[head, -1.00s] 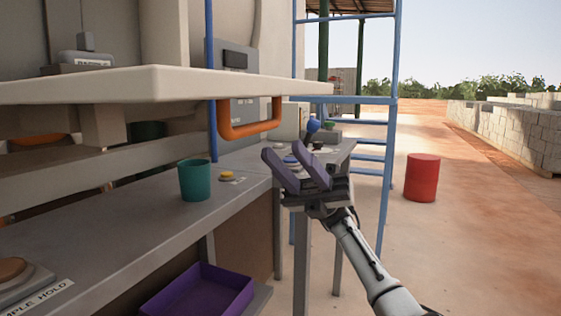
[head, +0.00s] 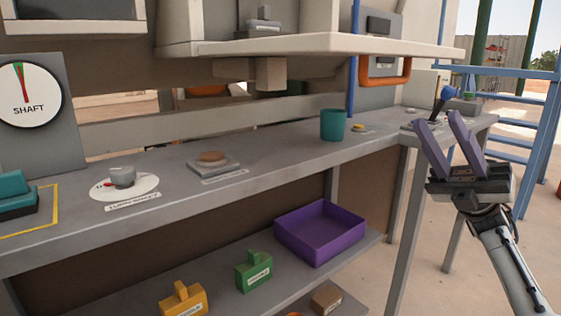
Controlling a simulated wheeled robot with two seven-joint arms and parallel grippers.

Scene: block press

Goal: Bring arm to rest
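My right gripper (head: 449,136) is at the right of the head view, with its arm coming up from the lower right. Its two purple fingers stand apart and nothing is between them, so it is open and empty. It is held up in front of the right end of the grey workbench (head: 262,185), seemingly apart from it. Part of the bench end is hidden behind the fingers. My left gripper is not in view.
A teal cup (head: 333,125), a brown button (head: 212,157) and a grey knob (head: 122,177) are on the bench. A purple tray (head: 342,252), a green block (head: 253,272) and a yellow block (head: 183,300) are below. Open floor lies at the right.

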